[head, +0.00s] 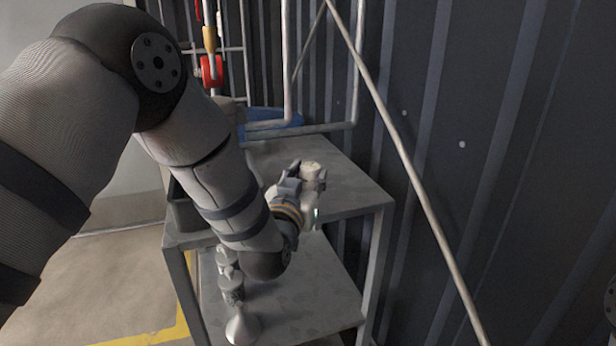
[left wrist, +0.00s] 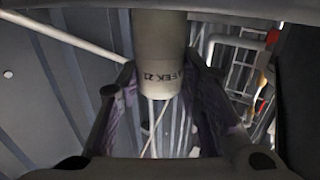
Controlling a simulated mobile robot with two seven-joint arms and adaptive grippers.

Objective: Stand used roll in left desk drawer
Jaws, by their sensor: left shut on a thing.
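My left gripper (head: 304,176) is shut on a pale cream roll (head: 312,169) over the right part of the grey metal table (head: 350,190). In the head view, the roll's round end faces up towards the camera. In the left wrist view, the roll (left wrist: 160,55) is between the two fingers (left wrist: 160,100), with dark lettering on its side. I cannot tell whether the roll touches the tabletop. No desk drawer can be made out in either view. My right gripper is not in view.
A lower shelf (head: 290,290) holds a grey metal fitting (head: 240,325). A dark bin (head: 188,212) sits at the table's left side, partly behind my arm. A blue container (head: 268,120), pipes and a red valve (head: 212,70) are behind. A slanted pipe (head: 408,165) crosses on the right.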

